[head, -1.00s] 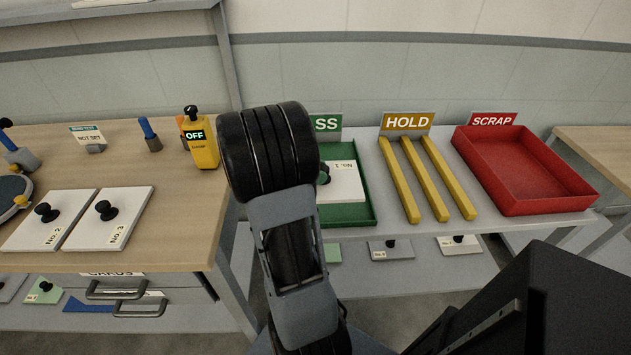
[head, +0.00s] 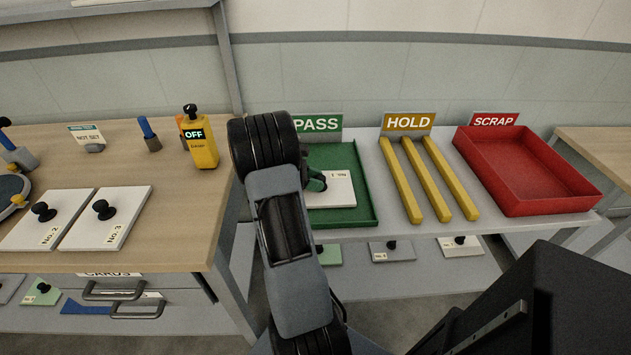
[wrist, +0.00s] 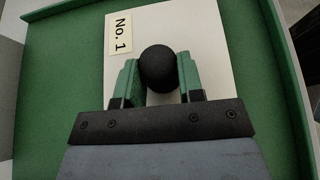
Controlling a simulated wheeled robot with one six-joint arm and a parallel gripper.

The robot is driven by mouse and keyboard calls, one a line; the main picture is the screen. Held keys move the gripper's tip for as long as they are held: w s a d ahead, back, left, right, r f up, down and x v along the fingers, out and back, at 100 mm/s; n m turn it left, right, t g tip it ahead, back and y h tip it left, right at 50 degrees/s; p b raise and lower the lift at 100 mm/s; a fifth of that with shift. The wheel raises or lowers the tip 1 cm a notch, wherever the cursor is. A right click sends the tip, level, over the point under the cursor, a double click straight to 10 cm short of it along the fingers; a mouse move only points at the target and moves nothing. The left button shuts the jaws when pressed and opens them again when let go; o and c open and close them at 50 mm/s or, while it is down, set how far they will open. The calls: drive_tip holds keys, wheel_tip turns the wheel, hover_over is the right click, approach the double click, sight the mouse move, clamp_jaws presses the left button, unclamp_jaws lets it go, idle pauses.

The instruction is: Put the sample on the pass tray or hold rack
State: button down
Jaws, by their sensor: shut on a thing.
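The sample is a white plate marked No. 1 (wrist: 190,30) with a round black knob (wrist: 158,68). My gripper (wrist: 160,80) is shut on the knob, with one green-lined finger on each side. The plate is over the green pass tray (wrist: 60,75), inside its rim as far as I can see; I cannot tell whether it touches the floor. In the head view the plate (head: 338,190) shows partly behind my arm, in the tray (head: 362,215) under the PASS sign (head: 318,123). The hold rack (head: 428,180), several yellow bars under a HOLD sign, is empty.
A red scrap tray (head: 525,175) stands right of the hold rack, empty. On the wooden bench at left lie white plates No. 2 (head: 45,222) and No. 3 (head: 108,222). A yellow device (head: 201,148) showing OFF stands behind them. More plates lie on the shelf below.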

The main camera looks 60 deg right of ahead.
drive_tip(key=shift+f, duration=0.15)
drive_tip(key=c, duration=0.8)
unclamp_jaws()
drive_tip(key=shift+o, duration=0.2)
drive_tip(key=shift+w+a+r, duration=0.15)
drive_tip(key=shift+r, duration=0.15)
drive_tip(key=v, duration=0.7)
drive_tip(key=s+a+r+m+t+y, duration=0.1)
drive_tip(key=a+t, duration=0.3)
drive_tip(key=a, duration=0.7)
drive_tip(key=s+a+r+m+t+y, duration=0.1)
drive_tip(key=a+m+t+y, duration=0.3)
drive_tip(key=a, duration=0.7)
drive_tip(key=s+a+r+m+t+y, duration=0.1)
drive_tip(key=a+t, duration=0.4)
drive_tip(key=a, duration=0.7)
drive_tip(key=shift+s+r+m+y, duration=0.25)
drive_tip(key=shift+r+m+y, duration=0.5)
drive_tip(key=shift+r, duration=0.2)
